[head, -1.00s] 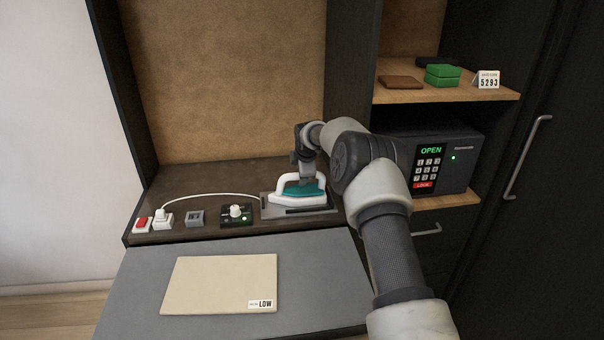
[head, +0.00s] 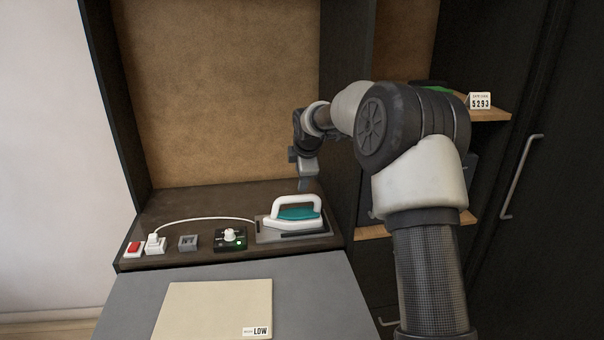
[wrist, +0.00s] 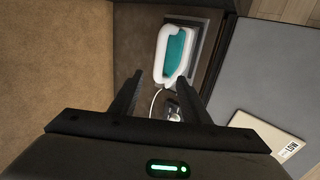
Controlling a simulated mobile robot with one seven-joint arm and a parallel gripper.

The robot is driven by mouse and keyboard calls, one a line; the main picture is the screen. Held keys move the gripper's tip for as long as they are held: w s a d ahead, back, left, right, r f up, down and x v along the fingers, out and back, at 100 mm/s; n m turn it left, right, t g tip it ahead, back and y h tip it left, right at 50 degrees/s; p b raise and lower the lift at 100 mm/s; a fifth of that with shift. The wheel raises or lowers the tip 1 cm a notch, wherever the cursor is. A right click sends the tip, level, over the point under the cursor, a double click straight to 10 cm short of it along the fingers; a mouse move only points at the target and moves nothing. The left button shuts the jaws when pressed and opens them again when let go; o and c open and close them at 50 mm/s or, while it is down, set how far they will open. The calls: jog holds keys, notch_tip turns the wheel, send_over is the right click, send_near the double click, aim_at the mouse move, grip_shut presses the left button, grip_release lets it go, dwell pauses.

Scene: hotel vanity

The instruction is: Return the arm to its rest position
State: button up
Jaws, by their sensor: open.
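My gripper (head: 305,182) is raised above the back of the counter, behind and above the iron. In the wrist view my gripper (wrist: 160,95) has its two dark fingers wide apart with nothing between them. The white and teal iron (head: 296,213) rests on its grey tray (head: 268,236) on the dark counter, apart from the fingers. The iron also shows in the wrist view (wrist: 175,55), beyond the fingertips. My arm hides most of the safe and part of the shelf.
On the counter stand a dial box (head: 230,238), a small grey box (head: 188,243), a white plug (head: 156,243) with a cord, and a red switch (head: 134,249). A beige board marked LOW (head: 213,308) lies in front.

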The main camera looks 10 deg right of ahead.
jog(key=s+r+m+h+p, duration=0.1)
jog(key=s+r+m, duration=0.3)
jog(key=s+r, duration=0.45)
jog(key=s+r+m+p, duration=0.1)
jog(key=s+r+m, duration=0.35)
jog(key=s, duration=0.75)
jog(key=s+m+g+y+p, duration=0.1)
jog(key=s+m, duration=0.8)
jog(key=s, duration=1.8)
jog(key=shift+f, duration=0.3)
jog(key=shift+m, duration=0.25)
